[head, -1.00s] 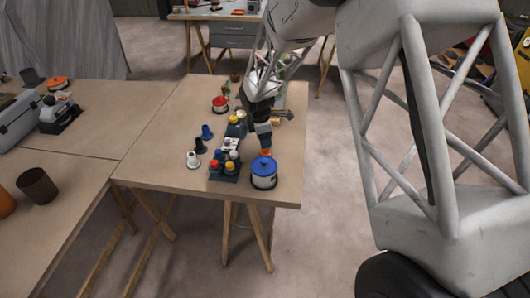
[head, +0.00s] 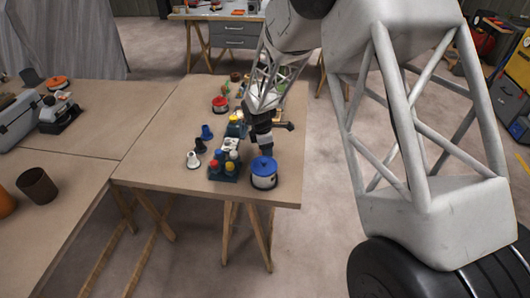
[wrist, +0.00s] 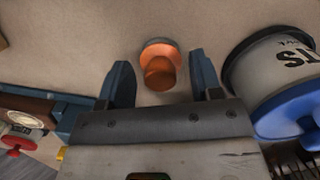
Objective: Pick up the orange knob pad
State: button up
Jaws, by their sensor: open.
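The orange knob pad (wrist: 160,66) stands on the tabletop in the wrist view, a round base with a raised knob. My gripper (wrist: 160,80) is open, its two blue fingers apart on either side of the lower part of the knob. I cannot tell whether either finger touches it. In the head view my gripper (head: 264,148) is low over the table, just behind the blue-lidded tin (head: 264,178). The knob pad is hidden there.
The tin's wall (wrist: 268,62) is close to my right finger in the wrist view. A dark rack (head: 224,176) with coloured caps stands to the left. Bare tabletop (head: 165,140) lies further left. The table's right edge is near.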

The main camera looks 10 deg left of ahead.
jog(key=c, duration=1)
jog(key=shift+r, duration=0.15)
notch_tip(320, 180, up, 10)
jog(key=shift+f, duration=0.1)
dwell(0.6)
jog(key=o, duration=0.3)
jog(key=shift+c, duration=1.1)
jog(key=w+a, duration=0.5)
jog(key=w, duration=0.5)
jog(key=w+a+r, duration=0.1)
jog(key=w+a, duration=0.5)
jog(key=w, duration=0.4)
jog(key=shift+w+r, duration=0.2)
jog(key=shift+r, duration=0.1)
